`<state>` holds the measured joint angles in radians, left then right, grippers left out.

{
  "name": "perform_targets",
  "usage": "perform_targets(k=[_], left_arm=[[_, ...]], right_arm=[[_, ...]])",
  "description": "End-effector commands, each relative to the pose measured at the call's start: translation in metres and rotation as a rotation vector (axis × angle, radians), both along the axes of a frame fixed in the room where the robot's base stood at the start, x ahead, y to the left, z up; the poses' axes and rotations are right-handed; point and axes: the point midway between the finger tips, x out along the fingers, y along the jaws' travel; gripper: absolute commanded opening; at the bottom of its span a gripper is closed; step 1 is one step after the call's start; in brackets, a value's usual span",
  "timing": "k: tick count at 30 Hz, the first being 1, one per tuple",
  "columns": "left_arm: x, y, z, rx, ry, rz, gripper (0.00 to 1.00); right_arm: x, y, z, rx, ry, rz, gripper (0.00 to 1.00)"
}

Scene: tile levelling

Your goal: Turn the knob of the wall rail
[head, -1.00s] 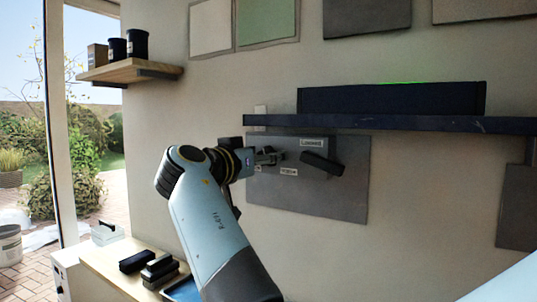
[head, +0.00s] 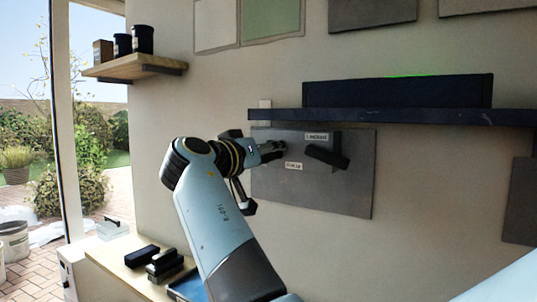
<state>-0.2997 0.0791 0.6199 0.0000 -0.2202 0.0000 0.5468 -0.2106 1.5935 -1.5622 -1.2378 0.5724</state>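A grey panel (head: 340,190) is on the wall beneath a long dark rail or shelf (head: 400,117). A dark, block-like lever or knob (head: 327,157) sticks out from the panel, tilted down to the right. A small white label is above it and another is to its left. My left gripper (head: 272,150) is at the panel's upper left, left of the dark lever and apart from it in the picture. Its fingers are small and partly hidden by the wrist; I cannot tell whether they hold anything. My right gripper is out of view.
A long dark box (head: 398,91) stands on the rail. A wooden shelf (head: 135,68) with containers is at upper left. Black blocks (head: 160,262) lie on a low wooden bench (head: 120,278) at lower left. Tile samples hang above, and a window is on the left.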

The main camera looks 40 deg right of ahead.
Motion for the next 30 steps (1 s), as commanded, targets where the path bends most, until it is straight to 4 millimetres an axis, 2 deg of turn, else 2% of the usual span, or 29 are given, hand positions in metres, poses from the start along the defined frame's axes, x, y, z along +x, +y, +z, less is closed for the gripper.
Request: perform_targets(k=[5, 13, 14, 18, 19, 30], left_arm=[[-0.0003, -0.0001, 0.0000, 0.000, 0.000, 0.000, 0.40], [-0.0005, -0.0001, 0.0000, 0.000, 0.001, 0.000, 0.40], [-0.0005, -0.0001, 0.0000, 0.000, 0.001, 0.000, 0.40], [-0.0006, -0.0001, 0.0000, 0.000, 0.001, 0.000, 0.40], [-0.0005, 0.0000, 0.0001, 0.000, 0.001, 0.000, 0.40], [-0.0016, 0.0022, 0.0001, 0.002, 0.001, -0.001, 0.40]], right_arm=[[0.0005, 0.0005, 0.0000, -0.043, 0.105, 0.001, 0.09], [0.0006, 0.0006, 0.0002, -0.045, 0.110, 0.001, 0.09], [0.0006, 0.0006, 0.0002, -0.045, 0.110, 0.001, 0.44], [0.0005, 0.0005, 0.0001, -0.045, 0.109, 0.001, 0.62], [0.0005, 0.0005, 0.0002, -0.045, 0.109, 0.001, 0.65], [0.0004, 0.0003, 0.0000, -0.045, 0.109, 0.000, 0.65]])
